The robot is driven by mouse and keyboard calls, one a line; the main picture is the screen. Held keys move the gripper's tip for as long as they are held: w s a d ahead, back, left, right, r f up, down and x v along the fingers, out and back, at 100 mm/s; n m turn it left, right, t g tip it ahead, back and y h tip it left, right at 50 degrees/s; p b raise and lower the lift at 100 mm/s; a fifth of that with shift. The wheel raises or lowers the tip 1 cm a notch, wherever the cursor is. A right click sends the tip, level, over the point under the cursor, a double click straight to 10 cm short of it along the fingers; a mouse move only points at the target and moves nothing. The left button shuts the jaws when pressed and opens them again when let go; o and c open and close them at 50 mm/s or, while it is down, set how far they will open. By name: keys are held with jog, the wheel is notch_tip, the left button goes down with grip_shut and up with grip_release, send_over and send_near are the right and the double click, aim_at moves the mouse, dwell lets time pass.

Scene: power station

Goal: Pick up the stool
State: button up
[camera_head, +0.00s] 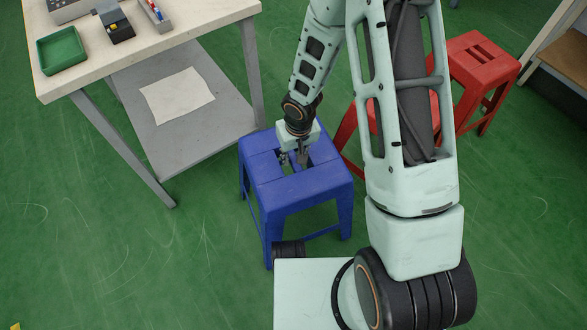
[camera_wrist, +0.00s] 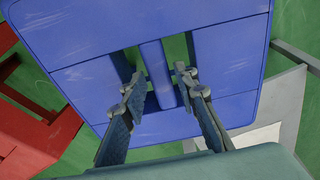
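A blue stool (camera_head: 300,190) with a slotted seat stands upright on the green floor, right of the table. My gripper (camera_head: 294,159) points down at the middle of its seat. In the wrist view the blue stool (camera_wrist: 95,60) fills most of the picture. There my gripper (camera_wrist: 160,92) is open, with one finger on each side of the narrow bar between the two slots. The bar lies between the fingers with a visible gap on both sides. I cannot tell how deep the fingertips reach into the slots.
A worktable (camera_head: 205,35) with a green tray (camera_head: 62,51) stands at upper left. Its grey lower shelf (camera_head: 215,125) holds a paper sheet (camera_head: 177,95). Red stool parts (camera_head: 478,58) show at right, partly hidden by my arm.

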aim_at(294, 158)
jog(key=f, duration=0.1)
jog(key=f+b, duration=0.1)
jog(key=f, duration=0.1)
jog(key=shift+w+a+f, duration=0.15)
jog(key=shift+w+f, duration=0.2)
jog(key=shift+f, duration=0.05)
jog(key=shift+r, duration=0.1)
jog(key=shift+c, duration=0.7)
grip_shut()
